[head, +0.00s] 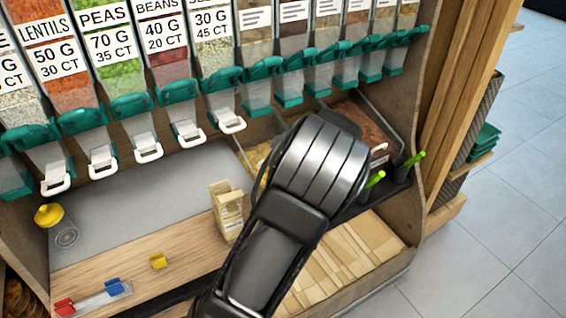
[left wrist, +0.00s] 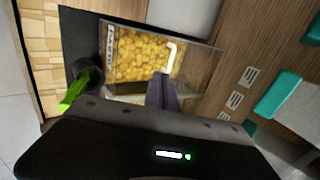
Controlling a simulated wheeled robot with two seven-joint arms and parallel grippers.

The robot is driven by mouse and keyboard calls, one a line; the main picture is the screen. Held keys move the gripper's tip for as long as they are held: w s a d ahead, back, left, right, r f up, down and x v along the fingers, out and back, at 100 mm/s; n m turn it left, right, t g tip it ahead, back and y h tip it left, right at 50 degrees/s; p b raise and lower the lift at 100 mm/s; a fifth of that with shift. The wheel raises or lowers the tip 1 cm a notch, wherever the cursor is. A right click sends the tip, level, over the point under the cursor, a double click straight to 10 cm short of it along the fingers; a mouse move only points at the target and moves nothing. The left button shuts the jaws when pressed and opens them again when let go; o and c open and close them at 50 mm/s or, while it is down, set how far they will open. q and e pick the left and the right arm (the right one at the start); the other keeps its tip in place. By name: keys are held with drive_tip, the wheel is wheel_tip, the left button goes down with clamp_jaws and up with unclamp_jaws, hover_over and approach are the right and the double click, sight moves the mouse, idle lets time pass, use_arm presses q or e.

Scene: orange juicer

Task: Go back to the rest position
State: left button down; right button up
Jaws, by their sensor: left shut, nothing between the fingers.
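My left gripper (left wrist: 163,92) shows in the left wrist view as narrow dark fingers, shut with nothing between them. It points at a clear bin (left wrist: 118,90) of yellow pieces with a white handle (left wrist: 171,58). I cannot tell whether the fingers touch the bin. In the head view my arm rises from the bottom centre over the counter, and its thick grey and black links hide the gripper and much of the bins behind. My right gripper is in neither view.
Dispensers with green fittings (head: 178,90) line the back. A paper bag (head: 227,210) stands left of my arm, with a yellow piece (head: 158,261) nearby. Green-handled tools (head: 414,159) stand at the right. The grey counter (head: 140,200) has clear room; open floor (head: 500,220) lies right.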

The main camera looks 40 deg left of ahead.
use_arm(q)
drive_tip(key=shift+s+d+r, duration=0.1)
drive_tip(key=shift+r, duration=0.15)
idle(0.4)
drive_tip(key=s+d+f+n+h, duration=0.1)
drive_tip(key=s+d+f+h, duration=0.2)
drive_tip(key=d+f, duration=0.7)
drive_tip(key=s+d+f+h, duration=0.3)
drive_tip(key=d+f, duration=0.6)
drive_tip(key=s+d+f+n+g+h, duration=0.1)
drive_tip(key=s+d+f+n+h, duration=0.1)
drive_tip(key=s+d, duration=0.3)
drive_tip(key=s+d+f+n+h, duration=0.1)
drive_tip(key=s+d+f, duration=0.3)
drive_tip(key=s, duration=0.7)
drive_tip(key=s+d+f+n+g+h, duration=0.1)
drive_tip(key=s+d+f+n+h, duration=0.1)
drive_tip(key=s+d, duration=0.4)
drive_tip(key=shift+s+d+f+n+g+h, duration=0.3)
drive_tip(key=shift+s+f, duration=0.3)
drive_tip(key=shift+s, duration=0.4)
